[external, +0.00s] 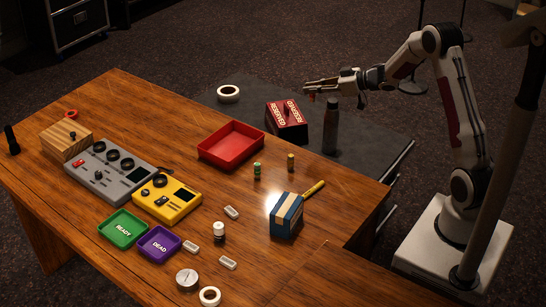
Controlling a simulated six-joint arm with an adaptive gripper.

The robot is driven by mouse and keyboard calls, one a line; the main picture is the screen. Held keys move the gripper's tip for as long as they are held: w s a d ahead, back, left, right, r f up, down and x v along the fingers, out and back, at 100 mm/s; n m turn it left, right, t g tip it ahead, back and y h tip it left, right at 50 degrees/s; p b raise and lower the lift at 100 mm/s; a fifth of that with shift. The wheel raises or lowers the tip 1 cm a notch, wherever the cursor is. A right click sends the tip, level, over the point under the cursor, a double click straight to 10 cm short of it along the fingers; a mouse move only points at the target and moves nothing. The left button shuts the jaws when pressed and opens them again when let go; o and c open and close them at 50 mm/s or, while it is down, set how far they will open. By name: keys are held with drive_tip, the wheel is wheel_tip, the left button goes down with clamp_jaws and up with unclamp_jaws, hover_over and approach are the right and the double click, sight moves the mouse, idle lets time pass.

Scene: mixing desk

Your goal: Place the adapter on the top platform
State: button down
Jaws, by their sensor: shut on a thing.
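My gripper (309,88) is at the top middle of the external view, reaching left from the arm. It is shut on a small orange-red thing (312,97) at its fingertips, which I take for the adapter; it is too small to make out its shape. The gripper is in the air, above and behind a red-and-black labelled box (287,122). I cannot tell for sure which surface is the top platform. A dark grey platform (372,138) lies behind the wooden table (105,95).
A dark bottle (331,127) stands upright close to the gripper. A white tape roll (228,93) lies left of the labelled box. A red tray (231,145), batteries, a blue box (287,214), a yellow device (166,198) and a grey mixer (110,170) occupy the table.

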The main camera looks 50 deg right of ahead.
drive_tip(key=s+d+m+h, duration=0.2)
drive_tip(key=s+d, duration=0.4)
drive_tip(key=d, duration=0.2)
wheel_tip(320, 180, down, 27)
drive_tip(key=shift+r, duration=0.15)
idle(0.3)
drive_tip(key=shift+d, duration=0.1)
drive_tip(key=shift+f, duration=2.9)
drive_tip(key=shift+f, duration=2.05)
drive_tip(key=shift+f, duration=0.15)
drive_tip(key=c, duration=2)
unclamp_jaws()
